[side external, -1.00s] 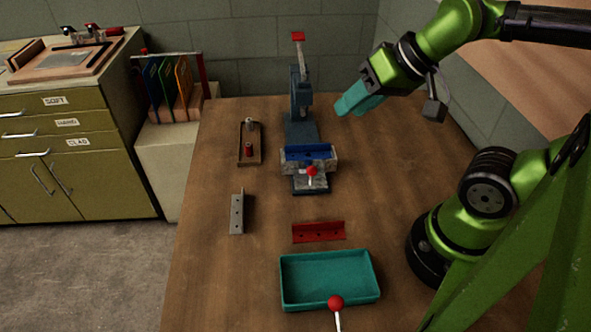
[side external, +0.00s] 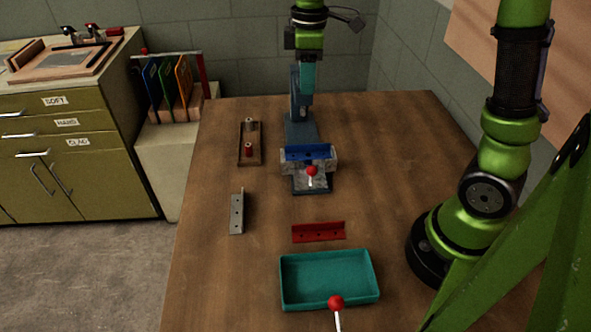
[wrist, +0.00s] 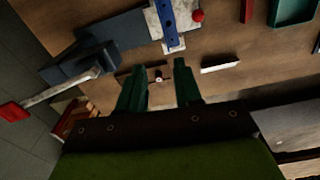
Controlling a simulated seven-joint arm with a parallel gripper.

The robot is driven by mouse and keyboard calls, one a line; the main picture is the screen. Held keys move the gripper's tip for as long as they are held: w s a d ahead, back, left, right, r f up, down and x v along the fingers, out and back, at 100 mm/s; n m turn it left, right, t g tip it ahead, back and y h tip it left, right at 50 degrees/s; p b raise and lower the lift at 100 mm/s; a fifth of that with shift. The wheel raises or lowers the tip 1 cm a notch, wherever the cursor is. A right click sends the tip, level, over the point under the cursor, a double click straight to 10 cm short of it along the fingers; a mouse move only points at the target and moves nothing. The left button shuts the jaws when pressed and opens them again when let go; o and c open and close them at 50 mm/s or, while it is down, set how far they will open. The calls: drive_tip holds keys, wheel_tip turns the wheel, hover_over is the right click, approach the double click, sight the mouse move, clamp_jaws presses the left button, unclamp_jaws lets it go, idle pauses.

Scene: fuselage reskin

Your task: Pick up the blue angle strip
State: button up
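The blue angle strip (side external: 308,153) lies in the grey jaws of a bench fixture (side external: 330,162) in the middle of the table. It also shows at the top of the wrist view (wrist: 168,16). My gripper (side external: 308,92) has teal fingers and points down, above and behind the strip, in front of the fixture's upright column. In the wrist view my gripper (wrist: 160,72) has its two fingers apart with nothing between them, and the strip is well beyond the fingertips.
A red angle strip (side external: 318,232) and a teal tray (side external: 286,285) lie nearer the front. A grey strip (side external: 237,213) and a wooden holder with pegs (side external: 242,158) lie to the left.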

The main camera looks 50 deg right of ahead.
drive_tip(key=n, duration=0.1)
approach(308, 152)
wheel_tip(308, 152, down, 7)
drive_tip(key=shift+w+r, duration=0.1)
drive_tip(key=shift+w, duration=0.05)
clamp_jaws()
idle(0.5)
